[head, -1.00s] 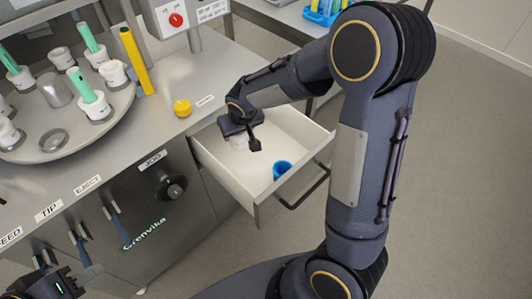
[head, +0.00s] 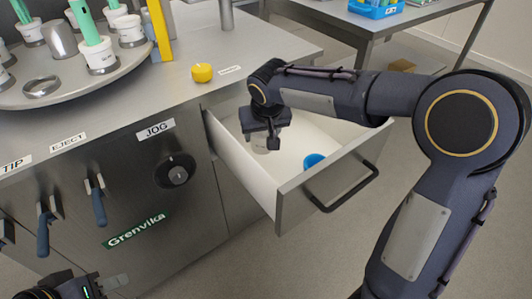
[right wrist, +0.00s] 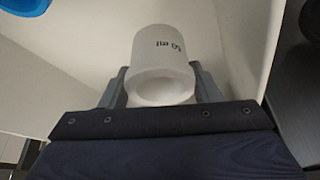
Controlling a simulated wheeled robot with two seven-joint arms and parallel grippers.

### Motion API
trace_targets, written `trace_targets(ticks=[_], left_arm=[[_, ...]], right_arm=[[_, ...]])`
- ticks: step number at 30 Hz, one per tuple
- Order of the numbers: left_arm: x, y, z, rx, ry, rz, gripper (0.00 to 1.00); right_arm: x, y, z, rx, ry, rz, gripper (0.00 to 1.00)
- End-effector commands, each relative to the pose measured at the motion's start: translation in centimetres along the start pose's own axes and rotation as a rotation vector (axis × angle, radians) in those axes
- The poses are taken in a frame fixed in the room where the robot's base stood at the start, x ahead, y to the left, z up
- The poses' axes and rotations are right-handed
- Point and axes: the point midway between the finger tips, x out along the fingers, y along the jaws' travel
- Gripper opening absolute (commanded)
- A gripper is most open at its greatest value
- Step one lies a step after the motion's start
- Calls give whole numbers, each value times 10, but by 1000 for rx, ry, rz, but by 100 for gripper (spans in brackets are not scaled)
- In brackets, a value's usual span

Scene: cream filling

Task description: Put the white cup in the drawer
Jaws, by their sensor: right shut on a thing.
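The white cup (right wrist: 162,52), with printed volume marks, sits between the fingers of my right gripper (right wrist: 161,88) in the right wrist view. In the head view my right gripper (head: 266,141) points down inside the open drawer (head: 283,208), near its back left. The cup is mostly hidden there behind the gripper. I cannot tell whether it touches the drawer floor. My left gripper (head: 95,287) shows only partly at the bottom left corner, away from the drawer, and its jaws are unclear.
A blue cup (head: 314,160) stands in the drawer to the right of my right gripper. A yellow cap (head: 202,72) lies on the counter above the drawer. The drawer handle (head: 345,190) juts forward.

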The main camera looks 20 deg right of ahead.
Motion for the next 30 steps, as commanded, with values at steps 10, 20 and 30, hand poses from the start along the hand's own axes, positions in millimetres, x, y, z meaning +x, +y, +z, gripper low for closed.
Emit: trace_targets(ticks=[10, 20, 30], left_arm=[[16, -7, 8, 0, -1, 0, 36], [18, -8, 10, 0, -1, 0, 36], [21, -10, 11, 0, -1, 0, 36]], right_arm=[[46, 0, 20, -1, -3, 1, 31], [58, 0, 24, 1, 2, -1, 31], [61, 0, 25, 0, 0, 0, 78]])
